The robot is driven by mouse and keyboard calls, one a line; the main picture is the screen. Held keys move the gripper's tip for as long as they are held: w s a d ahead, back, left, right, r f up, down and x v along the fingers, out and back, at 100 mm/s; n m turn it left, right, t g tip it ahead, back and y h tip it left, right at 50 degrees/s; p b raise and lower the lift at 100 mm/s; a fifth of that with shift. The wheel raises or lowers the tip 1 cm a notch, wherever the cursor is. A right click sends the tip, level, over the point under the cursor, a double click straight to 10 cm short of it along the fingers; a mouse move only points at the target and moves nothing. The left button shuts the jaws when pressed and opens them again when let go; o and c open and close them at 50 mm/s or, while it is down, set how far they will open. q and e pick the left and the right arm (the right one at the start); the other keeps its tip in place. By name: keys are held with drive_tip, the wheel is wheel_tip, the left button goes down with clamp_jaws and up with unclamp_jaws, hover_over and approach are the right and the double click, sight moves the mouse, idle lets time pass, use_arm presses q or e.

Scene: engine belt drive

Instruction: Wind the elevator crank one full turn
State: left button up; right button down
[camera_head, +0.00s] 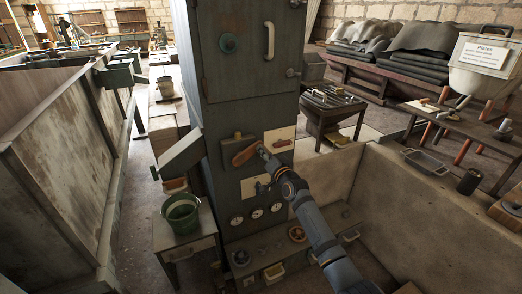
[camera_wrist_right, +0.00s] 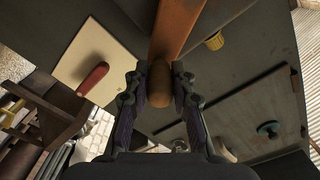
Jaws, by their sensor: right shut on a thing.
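The elevator crank (camera_head: 243,156) is an orange-brown arm on the front of the tall dark green cabinet (camera_head: 240,100). In the head view it points right and slightly up from its pivot to my right gripper (camera_head: 262,150). In the right wrist view the crank arm (camera_wrist_right: 178,25) comes down from the top to a rounded wooden handle (camera_wrist_right: 160,85). My right gripper (camera_wrist_right: 160,88) is shut on that handle, with a finger on each side. The crank's pivot is not clear in the wrist view. My left gripper is not in view.
A cream panel (camera_wrist_right: 78,60) with a red handle (camera_wrist_right: 93,79) is close beside the crank. Gauges (camera_head: 256,213) and a low shelf (camera_head: 300,255) are below. A green bucket (camera_head: 181,212) stands at left, a stone-coloured trough wall (camera_head: 420,215) at right.

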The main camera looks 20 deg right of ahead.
wheel_tip(320, 180, down, 6)
drive_tip(key=m+b, duration=0.2)
drive_tip(key=m, duration=0.6)
drive_tip(key=shift+d+f+m+b, duration=0.2)
drive_tip(key=shift+d+m+b, duration=0.1)
drive_tip(key=shift+d+b, duration=0.1)
drive_tip(key=c, duration=1.1)
unclamp_jaws()
drive_tip(key=shift+s+r, duration=0.1)
drive_tip(key=s, duration=1.2)
drive_tip(key=shift+d, duration=0.2)
